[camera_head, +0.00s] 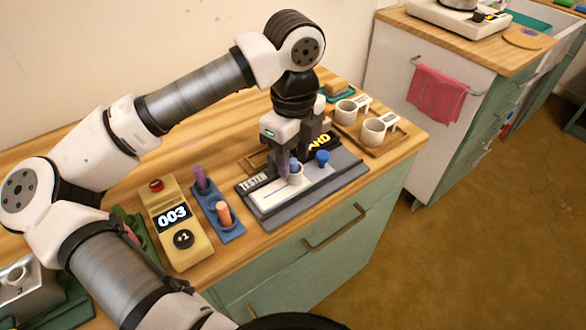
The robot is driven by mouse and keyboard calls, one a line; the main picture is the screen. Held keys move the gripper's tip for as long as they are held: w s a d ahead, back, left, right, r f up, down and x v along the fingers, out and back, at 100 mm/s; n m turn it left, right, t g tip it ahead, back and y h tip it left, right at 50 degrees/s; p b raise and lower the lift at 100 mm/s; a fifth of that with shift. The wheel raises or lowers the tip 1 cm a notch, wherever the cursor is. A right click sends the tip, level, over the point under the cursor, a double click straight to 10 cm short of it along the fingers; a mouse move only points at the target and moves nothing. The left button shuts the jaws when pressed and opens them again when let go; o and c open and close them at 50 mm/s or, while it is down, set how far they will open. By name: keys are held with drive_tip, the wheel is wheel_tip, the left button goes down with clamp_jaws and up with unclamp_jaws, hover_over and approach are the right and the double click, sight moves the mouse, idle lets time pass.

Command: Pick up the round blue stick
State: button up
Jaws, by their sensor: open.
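My gripper (292,160) points straight down over the dark tester board (262,208). Its fingers are open. A blue stick (294,166) shows at the fingertips, upright in a small white cup (295,178). The fingers partly cover this stick, and I cannot tell whether they touch it. A second blue piece (322,158) with a rounded, wider top stands on the board just right of the fingers, apart from them. Its lower part is short and narrow.
A blue holder (228,228) left of the board carries a purple stick (200,178) and an orange stick (223,213). A yellow counter box (175,225) reads 003. Two white cups (373,132) stand on a wooden tray behind right. The table's front edge is close to the board.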

clamp_jaws()
drive_tip(key=shift+r, duration=0.1)
